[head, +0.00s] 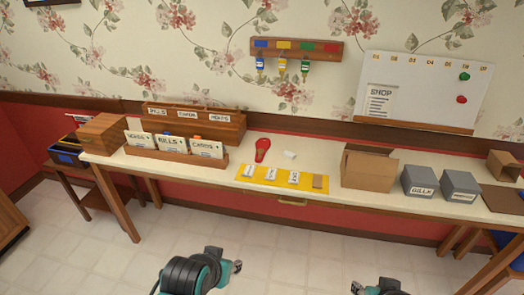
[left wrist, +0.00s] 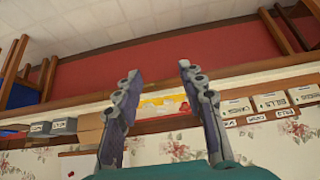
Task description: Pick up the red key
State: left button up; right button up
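A red item (head: 262,149) that looks like the red key lies on the long table (head: 330,186), just behind the yellow mat (head: 246,176). It has a rounded head at the back and a narrower end toward the front. My left gripper (head: 236,266) is in front of the table, over the floor and well apart from the red item. In the left wrist view its two fingers (left wrist: 158,74) are spread with nothing between them. My right gripper (head: 380,287) is at the bottom edge, partly cut off; its finger state is unclear.
A small white piece (head: 290,154) lies right of the red item. A wooden file organizer (head: 180,158) stands left, a cardboard box (head: 367,170) and grey boxes (head: 419,182) right. A wall rack (head: 296,47) holds several tagged keys; its red place is empty.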

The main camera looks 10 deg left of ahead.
aim_at(261, 146)
jog(key=i+j, duration=0.4)
jog(key=i, duration=0.15)
jog(key=i+j, duration=0.35)
jog(key=i, duration=0.25)
jog(key=i+j, duration=0.4)
jog(key=i, duration=0.15)
